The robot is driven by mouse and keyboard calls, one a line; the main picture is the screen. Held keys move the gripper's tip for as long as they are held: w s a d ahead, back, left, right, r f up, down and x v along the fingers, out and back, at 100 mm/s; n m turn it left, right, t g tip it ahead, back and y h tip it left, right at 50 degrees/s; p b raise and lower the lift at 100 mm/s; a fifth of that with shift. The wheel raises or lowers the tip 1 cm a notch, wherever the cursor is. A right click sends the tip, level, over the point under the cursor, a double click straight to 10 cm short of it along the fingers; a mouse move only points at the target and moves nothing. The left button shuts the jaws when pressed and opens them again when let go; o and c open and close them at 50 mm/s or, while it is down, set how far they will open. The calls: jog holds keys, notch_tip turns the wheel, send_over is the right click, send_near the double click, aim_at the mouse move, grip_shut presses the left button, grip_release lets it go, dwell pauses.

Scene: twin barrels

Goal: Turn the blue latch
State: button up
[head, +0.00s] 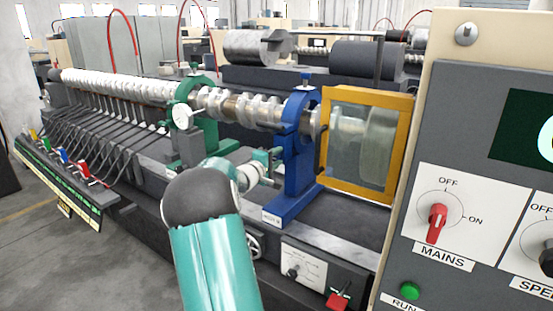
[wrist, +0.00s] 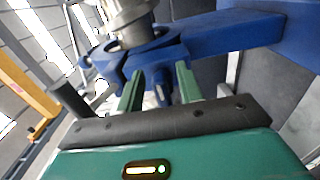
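The blue steady rest (head: 297,150) stands upright on the machine bed around the crankshaft (head: 240,108). Its blue frame (wrist: 225,32) fills the upper part of the wrist view. A small blue lever-like piece, apparently the latch (wrist: 161,95), hangs between my fingers there. My gripper (wrist: 160,72) is open, with one green finger on each side of this piece and visible gaps to it. In the head view my gripper (head: 274,160) is at the left side of the blue rest; its fingertips are small and contact cannot be told.
A yellow-framed clear guard (head: 408,135) stands just right of the blue rest. A green steady rest (head: 202,125) with a dial is on the left. A control panel (head: 480,130) fills the right foreground. Cables and small coloured clips line the bed's left side.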

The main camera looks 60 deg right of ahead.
jog(key=w+a, duration=0.2)
jog(key=a, duration=1.1)
jog(key=shift+a, duration=0.25)
jog(key=s+a+t+y, duration=0.2)
jog(key=a+y, duration=0.4)
jog(key=a, duration=1.2)
jog(key=s+a+f+n+t+y, duration=0.1)
jog(key=a+y, duration=0.5)
jog(key=a, duration=1.2)
jog(key=s+a+n+t+y, duration=0.1)
jog(key=s+a+t+y, duration=0.2)
jog(key=a, duration=1.5)
jog(key=t+y, duration=0.2)
jog(key=shift+s+a+f+y, duration=0.15)
jog(key=shift+a+f+y, duration=0.25)
jog(key=shift+d, duration=0.15)
